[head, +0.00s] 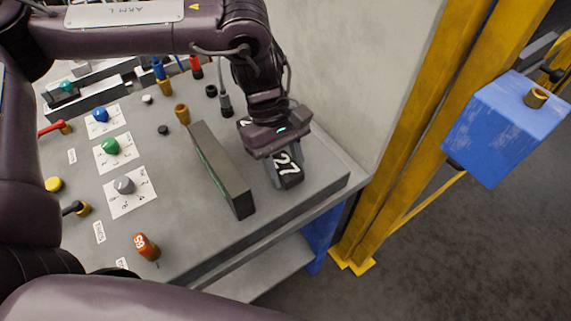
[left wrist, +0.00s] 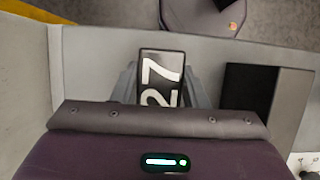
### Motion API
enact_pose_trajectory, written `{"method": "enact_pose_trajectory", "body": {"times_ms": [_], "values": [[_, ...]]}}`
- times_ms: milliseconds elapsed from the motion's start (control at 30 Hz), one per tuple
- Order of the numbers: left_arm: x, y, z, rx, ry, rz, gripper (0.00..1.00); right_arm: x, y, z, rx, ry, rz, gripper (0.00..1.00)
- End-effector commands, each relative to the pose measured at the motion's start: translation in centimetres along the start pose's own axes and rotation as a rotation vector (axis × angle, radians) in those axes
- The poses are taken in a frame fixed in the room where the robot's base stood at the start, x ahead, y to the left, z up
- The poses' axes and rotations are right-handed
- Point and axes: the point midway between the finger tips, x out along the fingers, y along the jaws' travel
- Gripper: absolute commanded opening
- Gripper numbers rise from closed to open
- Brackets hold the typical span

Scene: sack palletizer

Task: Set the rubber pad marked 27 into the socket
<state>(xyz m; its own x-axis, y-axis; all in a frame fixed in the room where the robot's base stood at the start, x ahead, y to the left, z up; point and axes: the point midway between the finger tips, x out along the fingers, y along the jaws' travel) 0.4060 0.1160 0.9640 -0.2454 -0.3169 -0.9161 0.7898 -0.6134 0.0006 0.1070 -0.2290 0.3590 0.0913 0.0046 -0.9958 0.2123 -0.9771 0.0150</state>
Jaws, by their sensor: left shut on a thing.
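The rubber pad marked 27 (head: 289,168) is a small black block with white digits. My left gripper (head: 284,176) is shut on it, near the right end of the grey bench top. In the left wrist view the pad (left wrist: 161,78) sits between the two grey fingers, its 27 facing the camera. From these views I cannot tell whether the pad touches the bench. I cannot make out a socket for certain; the gripper and pad may hide it. My right gripper is not in view.
A grey upright panel (head: 220,170) stands just left of the gripper; it also shows in the left wrist view (left wrist: 291,105). The bench (head: 185,232) carries several knobs and an orange 58 piece (head: 146,246) farther left. A wall, yellow posts (head: 395,150) and a blue box (head: 503,125) are right.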

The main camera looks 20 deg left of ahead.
Motion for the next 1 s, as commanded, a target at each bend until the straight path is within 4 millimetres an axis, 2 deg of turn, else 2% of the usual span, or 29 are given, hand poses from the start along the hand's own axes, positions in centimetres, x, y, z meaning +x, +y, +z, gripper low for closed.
{"method": "enact_pose_trajectory", "body": {"times_ms": [267,300,500,800,1000], "values": [[0.1,-0.1,0.0,0.000,-0.001,-0.002,0.17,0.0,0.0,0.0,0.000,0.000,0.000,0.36],[0.1,-0.1,0.0,0.000,-0.001,-0.002,0.41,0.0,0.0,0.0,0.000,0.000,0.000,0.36],[0.1,-0.1,0.0,0.000,-0.001,-0.002,0.65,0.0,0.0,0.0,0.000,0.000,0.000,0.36],[-0.2,0.0,0.0,0.000,0.000,0.000,0.65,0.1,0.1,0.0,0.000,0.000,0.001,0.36],[-3.0,0.1,-0.1,0.000,0.001,0.003,0.65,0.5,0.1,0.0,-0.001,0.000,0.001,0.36]]}}
